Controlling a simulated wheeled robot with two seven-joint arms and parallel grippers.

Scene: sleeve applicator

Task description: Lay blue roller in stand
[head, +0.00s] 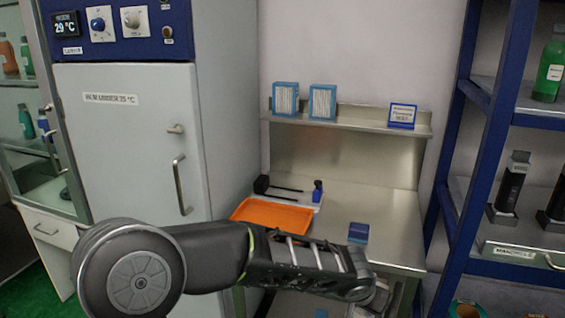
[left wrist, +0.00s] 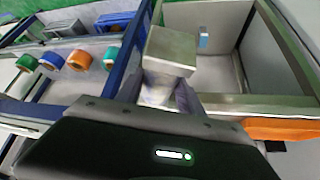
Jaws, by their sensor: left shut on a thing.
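My left arm reaches across the head view, and its gripper (head: 376,298) is low at the right, by the bench's front edge. In the left wrist view, its fingers (left wrist: 168,92) are together at a grey block-like shape (left wrist: 170,50). I cannot make out what they hold. No blue roller can be clearly identified. A small upright blue and black piece (head: 317,191) stands at the right end of a pale mat on the bench. A small blue block (head: 358,232) sits farther right on the steel top; I cannot tell whether either is the stand. My right gripper is not in view.
An orange tray (head: 270,215) lies on the steel bench (head: 385,215), partly behind my arm. A black block (head: 261,184) with thin rods lies behind it. Blue-white boxes (head: 322,101) stand on the upper ledge. A tall cabinet (head: 125,150) is left, a blue rack (head: 485,140) right.

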